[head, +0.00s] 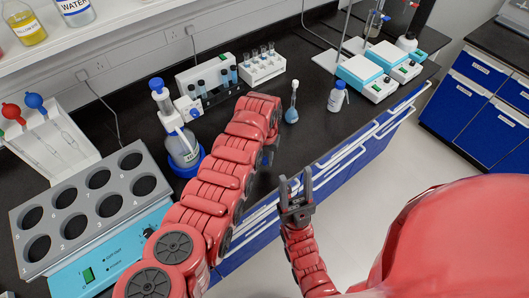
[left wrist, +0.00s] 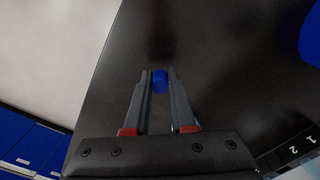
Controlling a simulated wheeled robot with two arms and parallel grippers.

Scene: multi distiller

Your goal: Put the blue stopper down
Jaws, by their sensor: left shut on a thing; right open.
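The blue stopper (left wrist: 160,84) shows in the left wrist view as a small blue piece between my left fingertips. My left gripper (left wrist: 160,76) is shut on it, over the dark bench top (left wrist: 215,60) near its edge. Whether the stopper touches the bench I cannot tell. In the head view my left arm hides the stopper and most of that gripper. My right gripper (head: 296,188) is open and empty in front of the bench edge.
A dispenser bottle (head: 183,148) and a multi-well heater (head: 88,206) stand left. A tube rack (head: 262,68) is behind.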

